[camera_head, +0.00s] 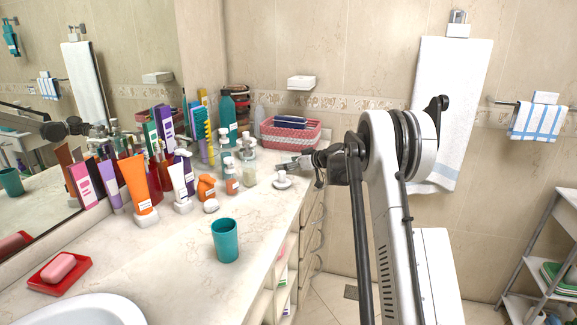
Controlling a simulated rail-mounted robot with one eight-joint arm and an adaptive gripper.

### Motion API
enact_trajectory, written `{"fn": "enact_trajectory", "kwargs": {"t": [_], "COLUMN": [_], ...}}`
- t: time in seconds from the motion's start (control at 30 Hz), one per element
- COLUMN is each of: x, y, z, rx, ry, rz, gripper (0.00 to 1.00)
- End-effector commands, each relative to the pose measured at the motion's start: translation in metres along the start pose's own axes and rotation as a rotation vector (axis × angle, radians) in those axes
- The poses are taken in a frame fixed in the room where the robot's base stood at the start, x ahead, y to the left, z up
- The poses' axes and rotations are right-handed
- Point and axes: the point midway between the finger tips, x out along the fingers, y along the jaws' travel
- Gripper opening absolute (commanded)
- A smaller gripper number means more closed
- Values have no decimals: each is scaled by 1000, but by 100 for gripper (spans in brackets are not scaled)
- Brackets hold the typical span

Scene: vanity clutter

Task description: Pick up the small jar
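A small white lidded piece (282,180), perhaps the small jar, stands on the marble counter (190,255) near its right edge. Small bottles with white caps, one of them clear (231,178), stand to its left, as does a small orange container (206,188). Which of these is the small jar I cannot tell for sure. My gripper (287,165) reaches in from the right, just above and behind the white piece in the picture. Its fingers are small and partly hidden by my arm, and I see nothing held.
A pink basket (290,134) stands behind my gripper. Tubes and bottles crowd the mirror side, including an orange tube (137,184). A teal cup (225,240) stands alone in front. A red soap dish (60,274) is at front left.

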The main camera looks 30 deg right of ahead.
Motion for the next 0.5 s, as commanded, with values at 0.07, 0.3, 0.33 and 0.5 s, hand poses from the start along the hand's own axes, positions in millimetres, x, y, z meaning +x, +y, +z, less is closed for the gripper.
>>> {"fn": "enact_trajectory", "kwargs": {"t": [0.07, 0.3, 0.33, 0.5], "x": [0, 0, 0, 0], "y": [0, 0, 0, 0], "z": [0, 0, 0, 0], "rx": [0, 0, 0, 0], "ry": [0, 0, 0, 0], "rz": [0, 0, 0, 0], "gripper": [56, 24, 20, 15]}}
